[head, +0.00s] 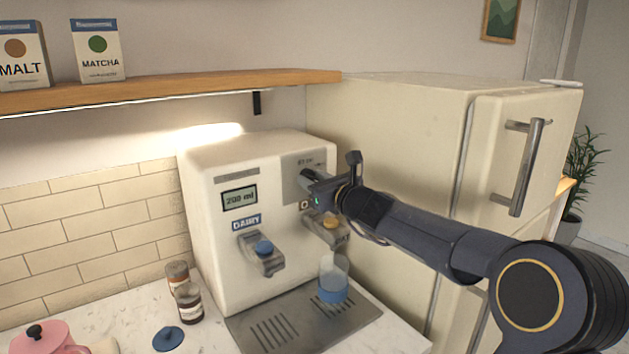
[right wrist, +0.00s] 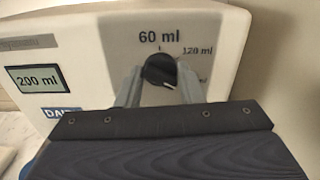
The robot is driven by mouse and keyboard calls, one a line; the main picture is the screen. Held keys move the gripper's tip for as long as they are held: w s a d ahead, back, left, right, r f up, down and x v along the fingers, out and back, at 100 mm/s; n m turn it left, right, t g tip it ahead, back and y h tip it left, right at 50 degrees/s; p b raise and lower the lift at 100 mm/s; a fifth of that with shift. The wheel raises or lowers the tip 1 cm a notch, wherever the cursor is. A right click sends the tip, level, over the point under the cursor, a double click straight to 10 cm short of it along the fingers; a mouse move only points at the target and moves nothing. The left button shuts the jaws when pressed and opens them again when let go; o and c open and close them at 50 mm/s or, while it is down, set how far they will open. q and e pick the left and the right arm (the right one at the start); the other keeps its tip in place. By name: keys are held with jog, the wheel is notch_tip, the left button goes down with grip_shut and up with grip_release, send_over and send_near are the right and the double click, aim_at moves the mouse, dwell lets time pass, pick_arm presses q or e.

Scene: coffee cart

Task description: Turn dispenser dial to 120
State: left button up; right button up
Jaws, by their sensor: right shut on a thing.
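The cream dispenser (head: 215,240) stands on the counter. Its display (head: 239,198) reads 200 ml, and the same display shows in the right wrist view (right wrist: 38,79). The black dial (right wrist: 160,70) sits on a grey panel with 60 ml printed above it, 120 ml at upper right and a partly hidden label at lower right. A light mark on the dial points to the lower right. My right gripper (head: 316,189) is shut on the dial, one finger on each side. Its body hides the panel's lower part in the wrist view. My left gripper is not in view.
A glass with a blue lower part (head: 333,283) stands on the drip tray (head: 260,335) below the right spout. A fridge (head: 400,150) stands close on the right. Small jars (head: 189,303), a blue lid (head: 168,339) and a pink pot (head: 45,340) are at left.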

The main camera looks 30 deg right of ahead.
jog(key=shift+f+n+b, duration=0.2)
jog(key=shift+n+b, duration=0.7)
jog(key=shift+b, duration=0.1)
jog(key=n+b, duration=0.2)
jog(key=n, duration=0.1)
jog(key=shift+n+b, duration=0.3)
jog(key=shift+b, duration=0.1)
jog(key=n+b, duration=0.2)
jog(key=n, duration=0.1)
jog(key=shift+n+b, duration=0.85)
jog(key=shift+n, duration=0.85)
jog(key=o, duration=1)
jog(key=shift+r, duration=0.1)
